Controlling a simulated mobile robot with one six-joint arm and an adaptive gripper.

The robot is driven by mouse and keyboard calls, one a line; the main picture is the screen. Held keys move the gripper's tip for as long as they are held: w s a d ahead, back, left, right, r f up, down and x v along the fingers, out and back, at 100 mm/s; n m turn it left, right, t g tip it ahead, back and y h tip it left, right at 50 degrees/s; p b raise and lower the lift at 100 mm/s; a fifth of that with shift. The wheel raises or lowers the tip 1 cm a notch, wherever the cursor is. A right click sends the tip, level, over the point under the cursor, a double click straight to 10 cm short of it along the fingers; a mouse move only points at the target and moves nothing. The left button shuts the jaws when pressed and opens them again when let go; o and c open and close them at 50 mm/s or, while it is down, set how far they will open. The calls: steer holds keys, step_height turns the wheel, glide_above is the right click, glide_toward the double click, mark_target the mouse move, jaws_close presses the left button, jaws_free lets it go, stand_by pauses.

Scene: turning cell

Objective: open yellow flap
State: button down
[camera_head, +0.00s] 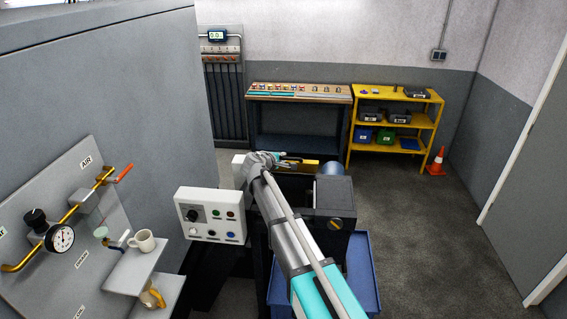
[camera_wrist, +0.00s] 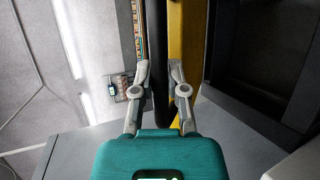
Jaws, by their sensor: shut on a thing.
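The yellow flap (camera_wrist: 186,45) shows in the wrist view as an upright strip running up from behind my right finger. A dark bar (camera_wrist: 160,50) runs along its left side. My gripper (camera_wrist: 159,76) is shut on this bar, one finger on each side. In the head view my gripper (camera_head: 262,158) is at the top of the machine, and parts of the yellow flap (camera_head: 301,161) show beside it. My arm and gripper hide much of the flap there, and its exact angle cannot be told.
A white control panel (camera_head: 211,215) with buttons stands left of my arm. A grey board with a gauge (camera_head: 60,238) and a shelf with a white mug (camera_head: 143,240) are at the left. A workbench (camera_head: 300,92) and a yellow rack (camera_head: 395,93) stand behind. The floor at right is clear.

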steer(key=shift+w+d+r+p, duration=0.1)
steer(key=shift+w+r+p, duration=0.55)
steer(key=shift+w+r, duration=0.35)
steer(key=c, duration=0.6)
jaws_free()
steer(key=shift+c, duration=0.2)
